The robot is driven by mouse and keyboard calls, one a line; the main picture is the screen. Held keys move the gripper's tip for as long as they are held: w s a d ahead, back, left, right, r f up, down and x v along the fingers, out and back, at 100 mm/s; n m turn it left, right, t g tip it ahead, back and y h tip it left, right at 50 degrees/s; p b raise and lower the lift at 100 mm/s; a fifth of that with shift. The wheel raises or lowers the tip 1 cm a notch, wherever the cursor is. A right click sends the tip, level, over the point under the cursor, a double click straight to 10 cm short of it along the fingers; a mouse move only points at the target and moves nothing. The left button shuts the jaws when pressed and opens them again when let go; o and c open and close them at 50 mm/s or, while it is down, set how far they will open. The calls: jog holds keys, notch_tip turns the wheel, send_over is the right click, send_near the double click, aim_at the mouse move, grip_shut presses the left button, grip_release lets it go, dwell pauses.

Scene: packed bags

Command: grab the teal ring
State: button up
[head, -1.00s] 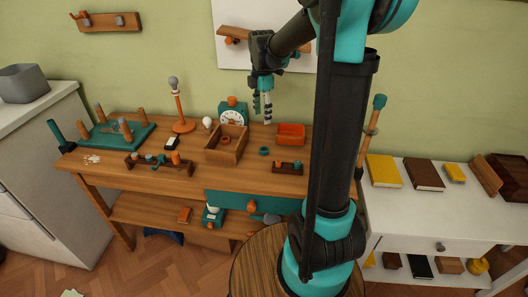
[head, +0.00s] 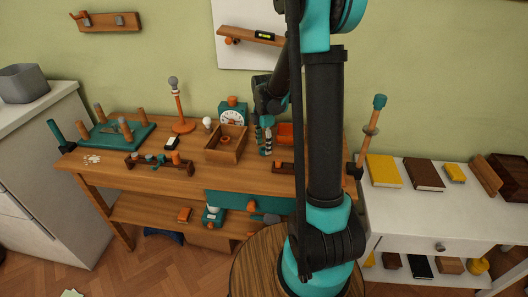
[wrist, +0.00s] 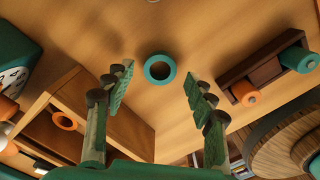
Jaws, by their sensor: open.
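The teal ring (wrist: 160,69) lies flat on the wooden workbench and shows in the wrist view, between and slightly beyond my fingertips. My gripper (wrist: 158,88) is open and empty above the bench, with one finger on each side of the ring in that view. In the head view my gripper (head: 265,142) points down just right of the wooden box, and the ring cannot be made out behind it. The wrist view does not show exactly how high the fingertips are above the ring.
An open wooden box (head: 224,157) with an orange ring (wrist: 65,121) inside stands close on the left. A dark wooden holder with teal and orange pegs (wrist: 264,70) is close on the right. An orange tray (head: 285,131) sits behind. Bare bench surrounds the ring.

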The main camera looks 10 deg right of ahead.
jog(key=shift+f, duration=0.85)
jog(key=c, duration=0.9)
jog(key=shift+o, duration=0.2)
jog(key=shift+r, duration=0.1)
